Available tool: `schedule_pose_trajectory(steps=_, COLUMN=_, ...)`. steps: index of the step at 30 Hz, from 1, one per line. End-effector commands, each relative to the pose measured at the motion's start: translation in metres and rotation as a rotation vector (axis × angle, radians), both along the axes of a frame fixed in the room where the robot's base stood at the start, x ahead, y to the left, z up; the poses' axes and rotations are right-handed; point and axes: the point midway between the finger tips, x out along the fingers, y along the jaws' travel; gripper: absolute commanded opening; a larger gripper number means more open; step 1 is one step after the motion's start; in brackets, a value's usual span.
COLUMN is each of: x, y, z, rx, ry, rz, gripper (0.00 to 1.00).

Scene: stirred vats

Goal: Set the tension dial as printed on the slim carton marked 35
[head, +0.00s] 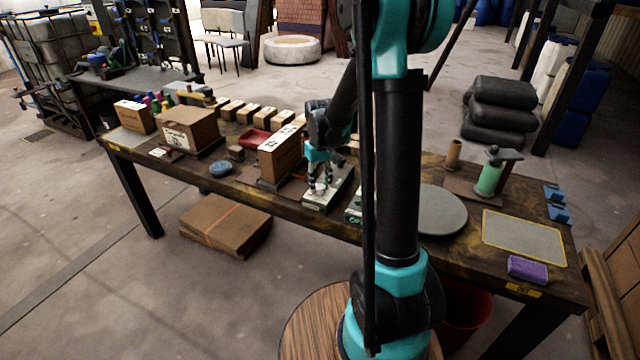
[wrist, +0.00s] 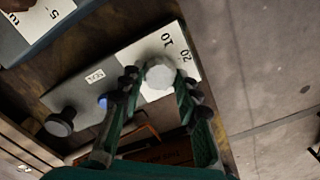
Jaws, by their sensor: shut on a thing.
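My gripper (head: 320,188) is low over a grey-and-white dial panel (head: 338,190) at the front edge of the table. In the wrist view my gripper (wrist: 158,84) has its two fingers on either side of a white round knob, the dial (wrist: 160,73), and is shut on it. The numbers 10 and 20 show on the white plate beside the dial. The dial's pointer cannot be made out. A tall brown carton (head: 280,153) with a white top label stands just left of my gripper; its marking is too small to read.
The panel also has a black knob (wrist: 60,122) and a blue button (wrist: 103,101). Another marked panel (wrist: 40,22) lies close by. An open carton (head: 190,132), a red tray (head: 254,138) and several small boxes stand to the left. A round grey disc (head: 442,210) lies to the right.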

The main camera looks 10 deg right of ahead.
Motion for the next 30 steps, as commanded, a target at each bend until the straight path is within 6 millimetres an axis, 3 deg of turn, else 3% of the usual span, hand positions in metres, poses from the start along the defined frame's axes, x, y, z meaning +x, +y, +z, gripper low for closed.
schedule_pose_trajectory(steps=10, x=0.0, y=0.0, z=0.0, rx=0.0, ry=-0.001, rz=-0.003, gripper=0.03)
schedule_pose_trajectory(steps=11, x=0.0, y=0.0, z=0.0, rx=0.0, ry=-0.001, rz=-0.003, gripper=0.35)
schedule_pose_trajectory(steps=15, x=0.0, y=0.0, z=0.0, rx=0.0, ry=0.0, rz=-0.002, gripper=0.53)
schedule_pose_trajectory(steps=25, x=0.0, y=0.0, z=0.002, rx=0.0, ry=0.0, rz=-0.002, gripper=0.53)
schedule_pose_trajectory(steps=30, x=0.0, y=0.0, z=0.018, rx=0.0, ry=0.0, rz=-0.002, gripper=0.53)
